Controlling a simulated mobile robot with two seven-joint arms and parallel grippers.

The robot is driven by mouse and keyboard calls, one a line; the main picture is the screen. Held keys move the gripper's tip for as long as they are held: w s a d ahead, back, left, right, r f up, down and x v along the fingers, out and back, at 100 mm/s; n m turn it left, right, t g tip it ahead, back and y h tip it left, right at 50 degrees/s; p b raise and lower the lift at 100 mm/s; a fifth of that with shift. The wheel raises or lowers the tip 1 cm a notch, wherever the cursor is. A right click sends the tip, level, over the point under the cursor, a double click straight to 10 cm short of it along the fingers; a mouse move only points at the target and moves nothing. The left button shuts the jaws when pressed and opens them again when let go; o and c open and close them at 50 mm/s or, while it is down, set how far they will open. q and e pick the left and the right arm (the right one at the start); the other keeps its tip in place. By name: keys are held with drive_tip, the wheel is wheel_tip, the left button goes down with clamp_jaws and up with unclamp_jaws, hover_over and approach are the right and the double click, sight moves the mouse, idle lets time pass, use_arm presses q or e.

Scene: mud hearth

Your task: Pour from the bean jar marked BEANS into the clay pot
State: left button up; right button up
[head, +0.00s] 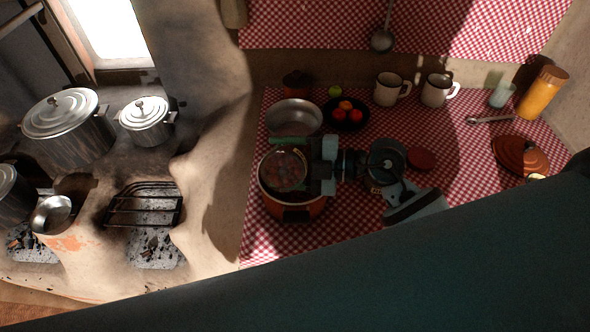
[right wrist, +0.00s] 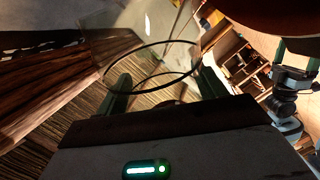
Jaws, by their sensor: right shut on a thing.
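The orange-brown clay pot (head: 309,212) stands on the checked cloth in the middle of the head view. My right gripper (head: 301,168) is shut on the clear glass bean jar (head: 283,172) and holds it over the pot. Reddish-brown specks show through the glass; I cannot tell whether they are in the jar or in the pot below. The jar looks tipped over, and no BEANS mark is readable. In the right wrist view, the jar's round rim (right wrist: 150,45) shows between my fingers. My left gripper (right wrist: 298,62) shows there at the right edge, fingers apart and empty.
A metal bowl (head: 294,117) and a dark fruit bowl (head: 346,116) stand behind the pot. The hearth with aluminium pots (head: 68,125) is at left.

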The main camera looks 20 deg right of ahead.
drive_tip(key=shift+w+d+r+m, duration=0.1)
drive_tip(key=shift+w+r+m, duration=0.05)
drive_tip(key=shift+w+m, duration=0.15)
drive_tip(key=shift+s+a, duration=0.2)
drive_tip(key=shift+s, duration=0.15)
drive_tip(key=f+n, duration=0.1)
drive_tip(key=s+n, duration=0.1)
drive_tip(key=n, duration=0.1)
drive_tip(key=shift+s+a+f+n+t, duration=0.3)
drive_tip(key=shift+a+f, duration=0.05)
drive_tip(key=shift+a, duration=0.05)
drive_tip(key=shift+f, duration=0.15)
